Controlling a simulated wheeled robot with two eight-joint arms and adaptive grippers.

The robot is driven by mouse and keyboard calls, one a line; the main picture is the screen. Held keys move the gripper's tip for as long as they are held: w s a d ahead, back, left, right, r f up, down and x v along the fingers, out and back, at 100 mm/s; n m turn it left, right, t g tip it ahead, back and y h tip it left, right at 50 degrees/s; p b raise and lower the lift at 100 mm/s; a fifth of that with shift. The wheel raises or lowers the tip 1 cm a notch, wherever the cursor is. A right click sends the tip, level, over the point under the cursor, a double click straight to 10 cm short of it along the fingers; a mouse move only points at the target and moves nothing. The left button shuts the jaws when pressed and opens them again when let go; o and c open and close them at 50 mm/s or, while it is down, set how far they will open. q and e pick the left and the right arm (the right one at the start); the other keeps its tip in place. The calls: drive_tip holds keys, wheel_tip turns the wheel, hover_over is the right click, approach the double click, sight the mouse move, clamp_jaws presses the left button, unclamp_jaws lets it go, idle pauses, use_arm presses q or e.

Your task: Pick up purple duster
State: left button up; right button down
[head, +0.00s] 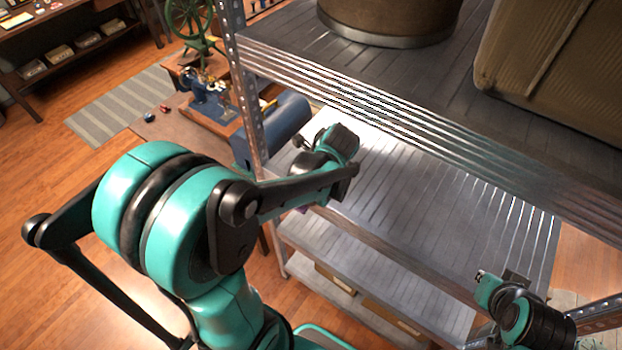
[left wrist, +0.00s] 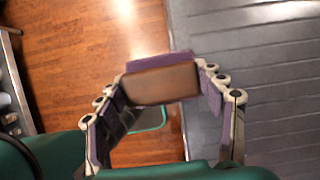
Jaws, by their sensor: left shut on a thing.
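The purple duster (left wrist: 160,86), a block with a brown side and a purple strip along its far edge, is in the left wrist view. My left gripper (left wrist: 163,76) is shut on it, one finger at each end. The duster shows over the edge between the wooden floor and a grey metal shelf (left wrist: 262,70). In the head view my left arm hides most of the left gripper and the duster. My right gripper (head: 484,280) is at the lower right by the shelf's front; its fingers are too small to read.
The middle shelf (head: 400,180) is bare where it shows. The upper shelf holds a round brown container (head: 390,18) and a tan case (head: 555,65). A metal post (head: 243,85) stands near my left arm. Boxes (head: 390,315) sit on a lower shelf.

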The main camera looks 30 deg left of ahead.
use_arm(q)
drive_tip(key=s+a, duration=0.1)
drive_tip(key=s, duration=1.3)
